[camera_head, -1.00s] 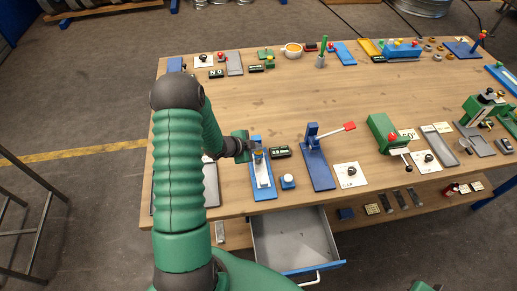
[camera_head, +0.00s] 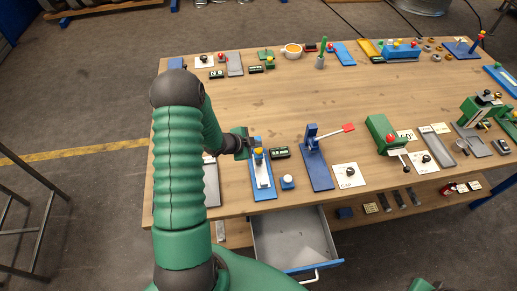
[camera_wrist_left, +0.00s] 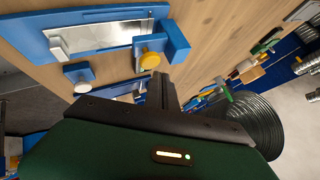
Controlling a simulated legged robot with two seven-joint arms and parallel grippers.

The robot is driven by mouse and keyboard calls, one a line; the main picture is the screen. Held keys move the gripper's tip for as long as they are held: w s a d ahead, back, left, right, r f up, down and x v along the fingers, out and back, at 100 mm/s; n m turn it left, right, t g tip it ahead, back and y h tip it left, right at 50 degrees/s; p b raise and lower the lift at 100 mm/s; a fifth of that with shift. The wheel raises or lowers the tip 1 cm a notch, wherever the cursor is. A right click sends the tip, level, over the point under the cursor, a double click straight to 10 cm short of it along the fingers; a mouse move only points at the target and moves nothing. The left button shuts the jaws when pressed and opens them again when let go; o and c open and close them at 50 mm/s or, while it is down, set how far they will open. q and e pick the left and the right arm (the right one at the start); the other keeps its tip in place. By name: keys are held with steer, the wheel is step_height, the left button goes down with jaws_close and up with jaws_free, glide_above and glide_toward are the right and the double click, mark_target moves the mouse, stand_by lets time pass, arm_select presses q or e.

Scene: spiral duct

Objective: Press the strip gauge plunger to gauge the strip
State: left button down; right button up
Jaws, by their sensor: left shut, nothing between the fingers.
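The strip gauge (camera_head: 263,180) is a blue base with a pale metal strip on it, near the front edge of the table. Its plunger has a yellow knob (camera_head: 259,152) at the far end. In the left wrist view the yellow knob (camera_wrist_left: 150,60) sticks out from a blue upright block, and the strip (camera_wrist_left: 100,36) lies on the blue base. My left gripper (camera_head: 254,145) is shut and empty, just beside and slightly beyond the knob. In the wrist view its dark fingers (camera_wrist_left: 162,88) appear close to the knob; contact cannot be told. My right gripper is not in view.
A small blue block with a white button (camera_head: 287,181) and a dark display (camera_head: 280,153) stand right of the gauge. A blue lever press with a red handle (camera_head: 347,128) is further right. An open drawer (camera_head: 290,240) juts out below. The table's middle is clear.

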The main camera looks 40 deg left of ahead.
mark_target(257, 151)
arm_select(q)
steer(key=shift+r+p, duration=2.3)
steer(key=shift+r, duration=0.3)
steer(key=shift+f, duration=0.1)
